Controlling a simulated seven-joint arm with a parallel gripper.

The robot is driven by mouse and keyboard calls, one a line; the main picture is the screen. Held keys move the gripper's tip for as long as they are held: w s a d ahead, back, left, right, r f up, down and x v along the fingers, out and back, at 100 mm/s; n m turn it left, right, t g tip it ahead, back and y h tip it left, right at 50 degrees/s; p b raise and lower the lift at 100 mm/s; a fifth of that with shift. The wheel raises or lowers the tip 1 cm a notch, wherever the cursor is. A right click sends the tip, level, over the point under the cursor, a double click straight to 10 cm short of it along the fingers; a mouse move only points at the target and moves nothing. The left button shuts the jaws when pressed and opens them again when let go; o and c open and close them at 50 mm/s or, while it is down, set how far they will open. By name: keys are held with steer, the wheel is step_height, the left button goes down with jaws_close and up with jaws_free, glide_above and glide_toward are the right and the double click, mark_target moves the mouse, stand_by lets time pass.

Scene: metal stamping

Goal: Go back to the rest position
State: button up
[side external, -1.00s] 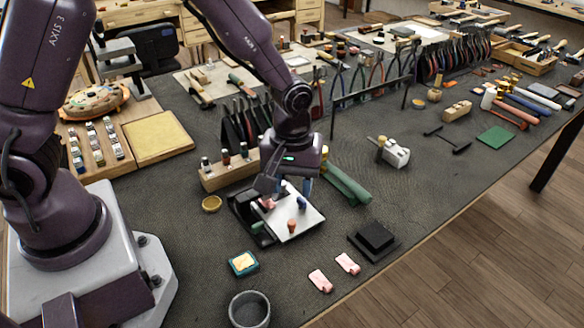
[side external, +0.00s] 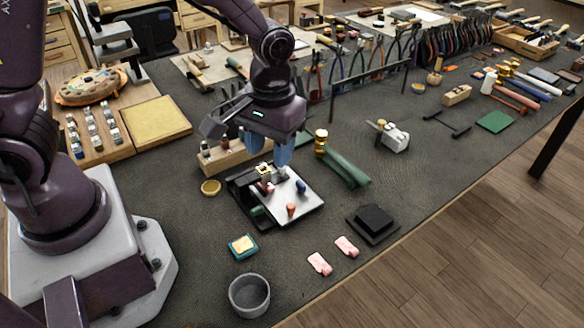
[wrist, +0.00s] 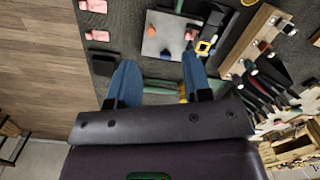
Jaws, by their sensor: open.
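My gripper (side external: 267,152) has two blue fingers, spread apart and empty, above the back of a silver plate (side external: 305,205). The plate lies in a black tray (side external: 238,190), with small coloured pegs on it, including an orange one (side external: 291,209) and a blue one (side external: 301,186). A small yellow-framed piece (side external: 264,169) sits at the plate's back edge, just below the fingers. In the wrist view the open fingers (wrist: 158,70) point toward the plate (wrist: 165,38), and the yellow-framed piece (wrist: 206,45) lies near the right fingertip. The gap between the fingers holds nothing.
A wooden block with bottles (side external: 225,158) stands behind the tray. A green roll (side external: 345,168) lies to its right. A grey cup (side external: 249,295), a teal-and-yellow pad (side external: 243,246), pink pieces (side external: 320,263) and a black block (side external: 374,220) lie in front.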

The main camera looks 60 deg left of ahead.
steer(key=s+a+r+m+t, duration=0.2)
steer(key=s+a+r+t, duration=0.1)
steer(key=s+r, duration=0.3)
steer(key=s+a+r+m+t, duration=0.2)
steer(key=s+r, duration=0.3)
steer(key=r, duration=0.6)
steer(key=shift+s+a+m+t, duration=0.3)
steer(key=shift+s+a+t, duration=0.1)
steer(key=shift+a+t, duration=0.25)
